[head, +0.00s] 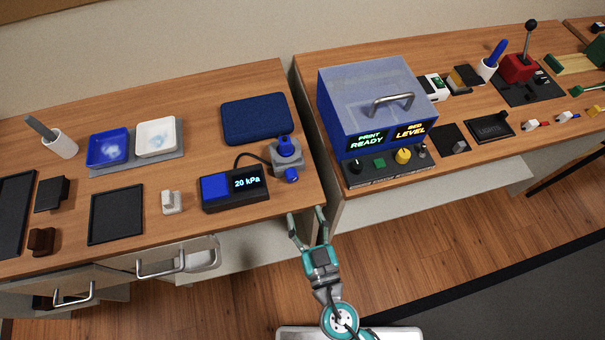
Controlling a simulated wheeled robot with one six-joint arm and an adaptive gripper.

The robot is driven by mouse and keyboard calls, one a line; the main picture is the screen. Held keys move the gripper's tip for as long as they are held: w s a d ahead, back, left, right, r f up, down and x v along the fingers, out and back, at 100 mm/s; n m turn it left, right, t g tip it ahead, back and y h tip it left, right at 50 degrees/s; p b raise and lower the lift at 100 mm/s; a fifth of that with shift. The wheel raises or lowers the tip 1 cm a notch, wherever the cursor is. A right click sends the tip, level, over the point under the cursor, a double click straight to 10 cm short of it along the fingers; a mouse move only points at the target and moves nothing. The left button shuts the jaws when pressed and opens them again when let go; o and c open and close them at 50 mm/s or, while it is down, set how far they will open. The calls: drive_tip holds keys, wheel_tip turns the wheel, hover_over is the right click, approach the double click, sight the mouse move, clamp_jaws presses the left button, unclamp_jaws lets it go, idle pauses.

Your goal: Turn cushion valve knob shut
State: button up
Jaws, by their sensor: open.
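The valve (285,158) is a grey block near the right front corner of the left table. One blue knob (286,146) stands on its top and another blue part (291,175) sticks out at its front; I cannot tell how far it is turned. A dark blue cushion (254,118) lies behind it. A black gauge box (235,188) to its left reads "20 kPa", and a dark hose runs towards the valve. My gripper (306,213) is open and empty, in front of the table edge, apart from the valve and nearer to me.
A gap separates the left table (215,92) from the right table (465,175). A blue printer-like box (370,110) with a handle stands just right of the gap. Blue and white trays (108,147) lie at the left. Drawers with handles (160,264) are below.

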sight(293, 181)
drive_tip(key=x, duration=1)
drive_tip(key=shift+w, duration=0.15)
clamp_jaws()
drive_tip(key=n, duration=0.4)
drive_tip(key=shift+n, duration=0.3)
